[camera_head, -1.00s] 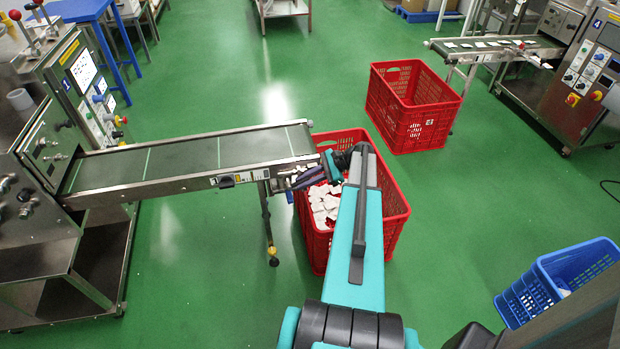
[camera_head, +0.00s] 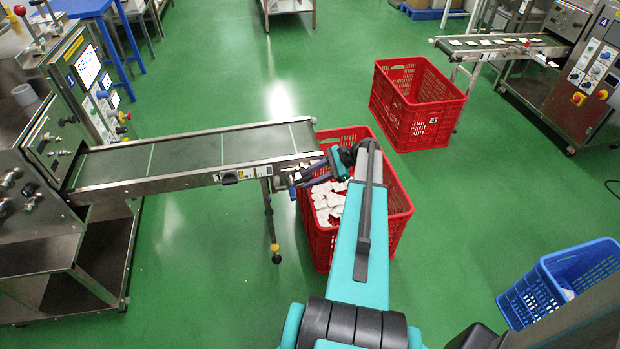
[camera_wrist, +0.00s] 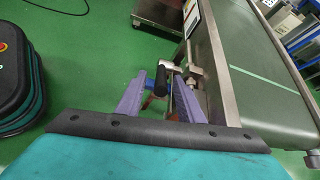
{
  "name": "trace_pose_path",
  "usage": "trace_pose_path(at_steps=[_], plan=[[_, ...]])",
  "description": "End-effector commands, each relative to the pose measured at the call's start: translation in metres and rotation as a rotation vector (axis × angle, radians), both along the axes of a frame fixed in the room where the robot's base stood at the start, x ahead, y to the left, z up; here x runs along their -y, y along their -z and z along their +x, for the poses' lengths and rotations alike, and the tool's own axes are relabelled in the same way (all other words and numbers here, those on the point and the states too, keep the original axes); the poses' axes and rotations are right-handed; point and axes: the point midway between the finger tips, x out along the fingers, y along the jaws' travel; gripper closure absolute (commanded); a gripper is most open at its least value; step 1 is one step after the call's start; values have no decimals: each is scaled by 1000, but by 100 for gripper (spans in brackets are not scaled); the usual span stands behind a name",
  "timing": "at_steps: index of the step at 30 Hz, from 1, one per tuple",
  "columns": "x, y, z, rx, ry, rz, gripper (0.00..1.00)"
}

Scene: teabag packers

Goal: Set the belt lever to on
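The black-handled belt lever (camera_wrist: 161,80) shows in the wrist view on a metal bracket at the side of the belt's end, just ahead of my fingertips and roughly between them. My gripper (camera_wrist: 158,95) has its two purple fingers apart, with nothing visibly clamped. In the head view, my gripper (camera_head: 294,181) is at the near corner of the conveyor belt (camera_head: 195,152), at its right end. The lever cannot be made out clearly there. I cannot tell whether the fingers touch it.
A red crate (camera_head: 397,232) holding white teabag packets stands under the belt's end, below my arm. Another red crate (camera_head: 436,122) stands behind it. A blue crate (camera_head: 530,301) is at the lower right. Green floor is clear between them.

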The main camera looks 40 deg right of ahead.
Motion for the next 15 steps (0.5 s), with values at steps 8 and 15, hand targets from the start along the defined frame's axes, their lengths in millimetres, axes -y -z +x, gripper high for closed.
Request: trace_pose_path(at_steps=[8, 15], plan=[[24, -19, -20, 1, 2, -1, 66], [49, -39, -42, 0, 2, -2, 66]])
